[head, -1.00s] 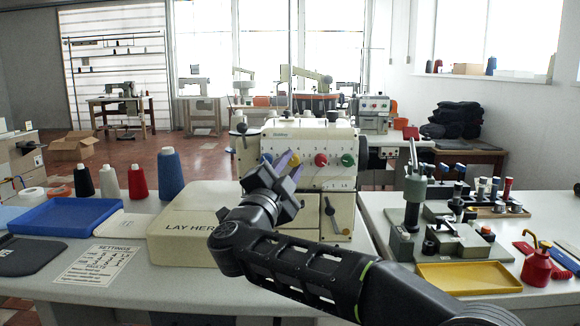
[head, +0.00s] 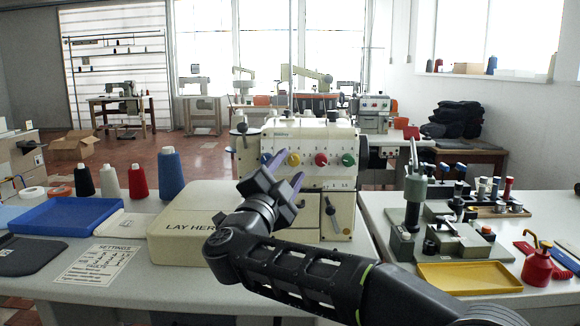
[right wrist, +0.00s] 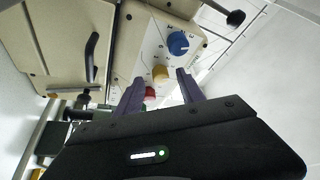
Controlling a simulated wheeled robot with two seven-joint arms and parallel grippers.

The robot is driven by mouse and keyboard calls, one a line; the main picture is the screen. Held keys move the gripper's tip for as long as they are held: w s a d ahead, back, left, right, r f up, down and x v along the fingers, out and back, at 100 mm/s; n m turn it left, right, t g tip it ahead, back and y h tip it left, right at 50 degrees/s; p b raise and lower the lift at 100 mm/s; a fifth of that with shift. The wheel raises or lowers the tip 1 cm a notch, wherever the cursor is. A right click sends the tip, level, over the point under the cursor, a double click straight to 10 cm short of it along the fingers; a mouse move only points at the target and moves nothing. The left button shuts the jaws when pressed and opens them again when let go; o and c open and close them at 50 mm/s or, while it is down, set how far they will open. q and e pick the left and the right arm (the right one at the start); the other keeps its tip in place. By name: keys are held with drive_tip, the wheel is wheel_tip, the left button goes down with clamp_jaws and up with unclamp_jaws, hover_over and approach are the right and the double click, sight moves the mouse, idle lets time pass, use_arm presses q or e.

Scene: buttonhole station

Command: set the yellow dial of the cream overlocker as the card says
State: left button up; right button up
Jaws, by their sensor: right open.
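The cream overlocker (head: 320,141) stands at the middle of the table. A row of coloured dials runs across its front. The yellow dial (head: 294,159) sits between the blue dial (head: 266,159) and the red dial (head: 321,159), with a green dial (head: 348,159) at the right. My right gripper (head: 285,172) is open and empty, its fingers pointing at the panel. In the right wrist view the yellow dial (right wrist: 160,74) shows just beyond and between the fingertips, apparently not gripped. The settings card (head: 100,263) lies at the front left; its small writing is unreadable. My left gripper is not in view.
A blue tray (head: 68,217) and several thread cones stand farther left. On the right table are a green press (head: 413,200), a yellow tray (head: 468,278) and a red oil can (head: 537,267).

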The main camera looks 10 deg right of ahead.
drive_tip(key=b+v, duration=0.2)
drive_tip(key=v, duration=0.4)
drive_tip(key=shift+s, duration=0.15)
